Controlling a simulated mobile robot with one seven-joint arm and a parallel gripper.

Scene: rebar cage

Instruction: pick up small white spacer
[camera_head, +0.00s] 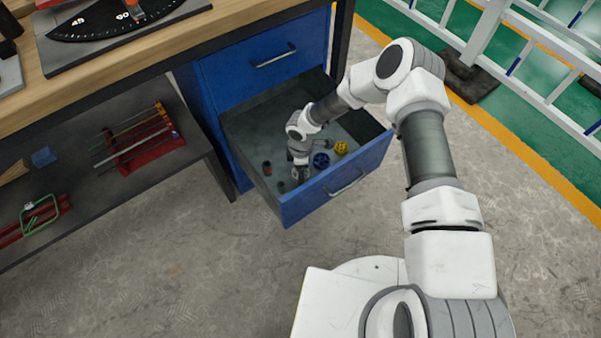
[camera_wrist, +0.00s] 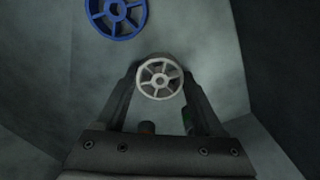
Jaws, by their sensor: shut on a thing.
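The small white spacer (camera_wrist: 160,78) is a round, spoked wheel. In the wrist view it sits between the two fingertips of my gripper (camera_wrist: 158,84), which is shut on it. In the head view my gripper (camera_head: 299,168) reaches down into the open blue drawer (camera_head: 352,176), and the arm hides the white spacer there. I cannot tell whether the spacer still touches the drawer floor.
A blue spacer (camera_head: 321,160) lies close to my gripper and also shows in the wrist view (camera_wrist: 117,16). A yellow spacer (camera_head: 341,148) lies to its right. A small brown item (camera_head: 267,168) lies to the left. The drawer walls stand close around my gripper.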

